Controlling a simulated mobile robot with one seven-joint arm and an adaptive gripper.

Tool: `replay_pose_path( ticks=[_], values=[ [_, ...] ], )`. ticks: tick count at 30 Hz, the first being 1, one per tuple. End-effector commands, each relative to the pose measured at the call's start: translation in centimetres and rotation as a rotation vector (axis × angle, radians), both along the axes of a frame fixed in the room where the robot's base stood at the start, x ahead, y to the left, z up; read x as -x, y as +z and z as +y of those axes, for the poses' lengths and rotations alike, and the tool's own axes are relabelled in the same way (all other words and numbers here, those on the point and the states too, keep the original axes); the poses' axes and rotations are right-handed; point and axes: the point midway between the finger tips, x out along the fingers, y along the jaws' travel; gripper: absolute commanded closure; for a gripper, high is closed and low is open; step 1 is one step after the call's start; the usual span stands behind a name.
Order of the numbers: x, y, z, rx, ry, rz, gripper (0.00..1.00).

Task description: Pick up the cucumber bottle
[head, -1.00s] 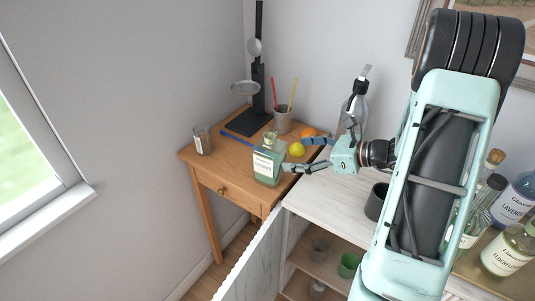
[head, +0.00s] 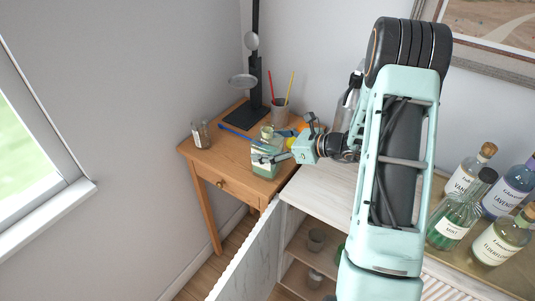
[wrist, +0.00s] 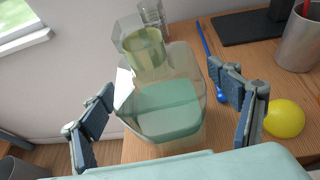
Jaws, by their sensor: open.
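The bottle with green liquid, a pale stopper and a white label (head: 265,171) stands on the small wooden table, near its front right part. I take it as the cucumber bottle, but its label is not readable here. My gripper (head: 273,149) is at the bottle's upper body, hiding part of it in the head view. In the wrist view the bottle (wrist: 167,108) stands between the two spread fingers of my gripper (wrist: 162,82). The fingers are open, with a visible gap on both sides of the glass.
A yellow ball (wrist: 284,118) lies close beside the right finger. A blue stick (wrist: 207,50) lies behind the bottle. A pencil cup (head: 280,113), a black stand (head: 246,117) and a glass jar (head: 201,135) share the table. Several labelled bottles, including mint (head: 447,229), stand right.

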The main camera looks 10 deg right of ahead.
Motion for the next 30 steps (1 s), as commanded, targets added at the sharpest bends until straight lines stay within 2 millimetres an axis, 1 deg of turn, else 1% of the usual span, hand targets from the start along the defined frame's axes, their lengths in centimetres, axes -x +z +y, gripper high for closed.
replay_pose_path(
  ticks=[1,2,21,23,24,30],
  values=[
    [0.01,0.00,-0.02,0.000,0.000,0.000,0.17],
    [0.01,0.00,-0.02,0.000,0.000,0.000,0.20],
    [0.04,0.01,-0.06,0.000,-0.001,0.000,0.90],
    [0.04,0.01,-0.06,0.000,-0.001,0.000,0.96],
    [-0.07,0.30,-0.01,-0.002,0.000,-0.005,0.96],
    [-0.07,0.29,-0.01,-0.002,0.000,-0.005,0.96]
  ],
)
